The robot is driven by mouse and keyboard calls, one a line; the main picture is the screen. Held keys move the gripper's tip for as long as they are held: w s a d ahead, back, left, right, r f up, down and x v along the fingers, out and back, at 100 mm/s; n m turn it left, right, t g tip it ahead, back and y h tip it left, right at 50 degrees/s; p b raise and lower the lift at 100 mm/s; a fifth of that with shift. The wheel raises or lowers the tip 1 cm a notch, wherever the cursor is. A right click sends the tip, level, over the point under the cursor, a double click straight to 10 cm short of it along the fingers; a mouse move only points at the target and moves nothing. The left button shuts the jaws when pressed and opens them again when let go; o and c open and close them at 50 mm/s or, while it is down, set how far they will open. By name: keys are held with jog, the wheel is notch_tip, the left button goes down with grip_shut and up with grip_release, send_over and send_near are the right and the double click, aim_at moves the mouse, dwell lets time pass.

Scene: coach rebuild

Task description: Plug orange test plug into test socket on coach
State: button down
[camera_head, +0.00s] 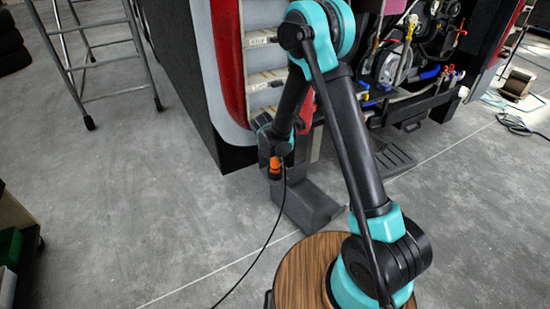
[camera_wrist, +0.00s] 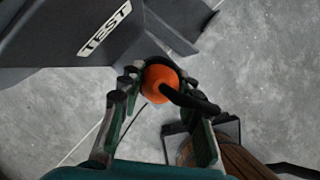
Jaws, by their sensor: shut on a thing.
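The orange test plug (camera_head: 274,165) is between the fingers of my gripper (camera_head: 272,158), with a black cable hanging from it to the floor. In the wrist view the round orange plug (camera_wrist: 158,84) sits between the two fingers of my gripper (camera_wrist: 163,88), which are shut on it. A dark grey housing (camera_wrist: 150,45) with a white TEST label (camera_wrist: 104,30) lies just beyond the plug. In the head view this housing appears to be the grey block (camera_head: 308,208) by the coach (camera_head: 228,60). The socket opening is not visible, and I cannot tell whether the plug touches the housing.
The coach's open bay (camera_head: 405,60) with hoses and machinery is behind my arm. A metal ladder (camera_head: 95,60) stands at the upper left, with tyres (camera_head: 12,45) beyond it. A shelf (camera_head: 18,235) is at the left edge. The concrete floor left of my gripper is clear.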

jog(key=shift+f, duration=0.1)
jog(key=c, duration=1.3)
grip_release()
jog(key=shift+c, duration=0.2)
jog(key=v, duration=1.1)
jog(key=shift+d, duration=0.1)
